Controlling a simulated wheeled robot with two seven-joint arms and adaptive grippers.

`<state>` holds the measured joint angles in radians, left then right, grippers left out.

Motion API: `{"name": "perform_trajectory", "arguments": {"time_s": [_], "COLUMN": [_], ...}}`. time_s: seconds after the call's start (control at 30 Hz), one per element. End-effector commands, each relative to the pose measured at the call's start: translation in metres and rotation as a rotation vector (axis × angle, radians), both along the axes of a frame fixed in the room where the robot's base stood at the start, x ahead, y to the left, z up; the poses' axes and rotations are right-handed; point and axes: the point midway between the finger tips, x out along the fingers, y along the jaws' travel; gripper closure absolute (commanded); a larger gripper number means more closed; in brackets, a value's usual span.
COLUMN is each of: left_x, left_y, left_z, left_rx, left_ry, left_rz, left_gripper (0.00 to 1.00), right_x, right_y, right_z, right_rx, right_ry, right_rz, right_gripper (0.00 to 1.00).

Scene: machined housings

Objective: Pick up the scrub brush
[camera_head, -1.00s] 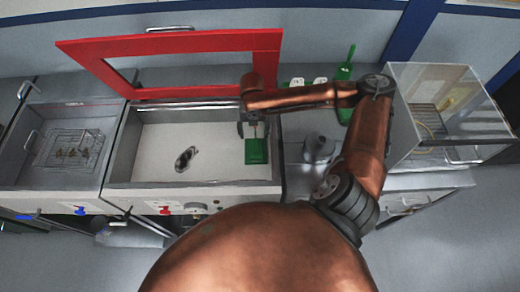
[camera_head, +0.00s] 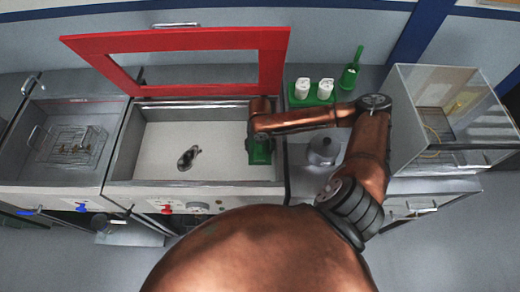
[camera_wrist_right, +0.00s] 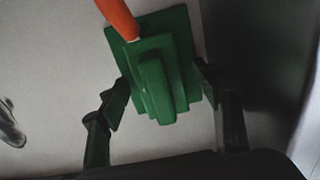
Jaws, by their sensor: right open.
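The scrub brush (camera_head: 260,155) appears to be the green stepped block in the right part of the white-floored basin (camera_head: 215,170). In the right wrist view the green brush (camera_wrist_right: 155,85) has a raised middle part, and an orange rod-like part shows at its upper left. My right gripper (camera_head: 258,138) is over the brush and hides part of it in the head view. In the wrist view my right gripper (camera_wrist_right: 165,90) is open, with one dark finger on each side of the brush's near part. I cannot tell whether the fingers touch it. My left gripper is not in view.
A small dark object (camera_head: 188,158) lies in the basin. A red frame (camera_head: 180,42) stands up behind it. To the right are a green tray with white containers (camera_head: 312,92), a green bottle (camera_head: 350,76), a grey round vessel (camera_head: 322,150) and a clear-walled case (camera_head: 440,110).

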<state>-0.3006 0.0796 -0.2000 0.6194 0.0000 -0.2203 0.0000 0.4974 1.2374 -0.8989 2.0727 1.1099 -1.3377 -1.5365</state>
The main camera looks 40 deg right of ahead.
Motion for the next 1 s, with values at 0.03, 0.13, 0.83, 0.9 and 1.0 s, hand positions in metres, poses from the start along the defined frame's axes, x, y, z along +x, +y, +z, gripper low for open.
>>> {"name": "perform_trajectory", "arguments": {"time_s": [0.03,0.13,0.83,0.9,1.0], "left_x": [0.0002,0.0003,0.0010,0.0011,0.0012], "left_y": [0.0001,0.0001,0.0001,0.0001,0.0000], "left_z": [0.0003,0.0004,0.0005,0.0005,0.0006], "left_rx": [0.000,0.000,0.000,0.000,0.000], "left_ry": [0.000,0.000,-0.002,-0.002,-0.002], "left_rz": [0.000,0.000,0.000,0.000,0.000], "left_gripper": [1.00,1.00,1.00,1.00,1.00], "right_x": [0.0004,0.0003,0.0007,0.0007,0.0008], "right_y": [-0.0002,-0.0003,-0.0002,-0.0002,-0.0003], "right_z": [0.0009,0.0011,0.0017,0.0017,0.0027], "right_rx": [-0.001,-0.001,-0.001,-0.001,-0.001], "right_ry": [-0.001,-0.001,-0.001,-0.001,-0.002], "right_rz": [0.000,0.000,0.000,0.000,0.000], "right_gripper": [0.41,0.43,0.88,0.88,0.88]}}
